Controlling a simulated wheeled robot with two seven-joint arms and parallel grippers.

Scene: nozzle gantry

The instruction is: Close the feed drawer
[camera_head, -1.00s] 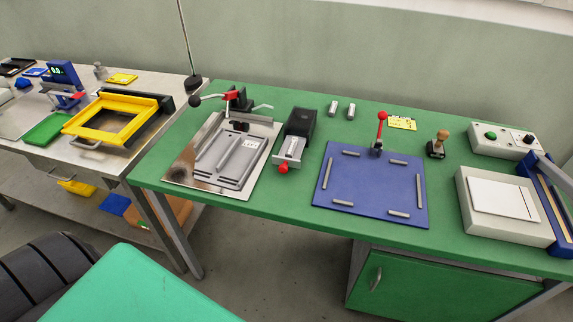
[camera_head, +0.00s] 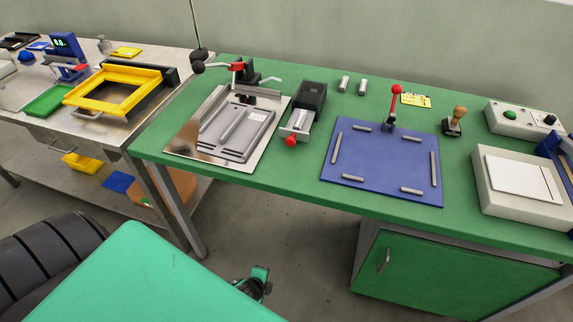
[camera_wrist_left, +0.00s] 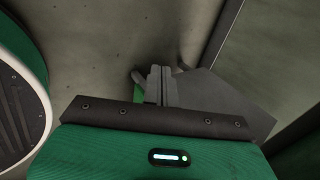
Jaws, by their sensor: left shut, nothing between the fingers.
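The feed drawer (camera_head: 299,126) is a pale metal tray with a red knob (camera_head: 291,141) at its front end. It sticks out toward me from a dark box-shaped housing (camera_head: 312,96) on the green bench, so it stands open. My left gripper (camera_wrist_left: 160,75) shows in the left wrist view with its fingers together and nothing between them, above the grey floor and away from the drawer. In the head view, a small dark and green part of my arm (camera_head: 256,283) shows low, in front of the bench edge. My right gripper is not in view.
Left of the drawer is a metal plate (camera_head: 185,142) with a grey mould and a toggle clamp (camera_head: 237,68). Right of it is a blue plate (camera_head: 381,160) with grey bars and a red-knobbed lever (camera_head: 396,92). The bench strip in front of the drawer is clear.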

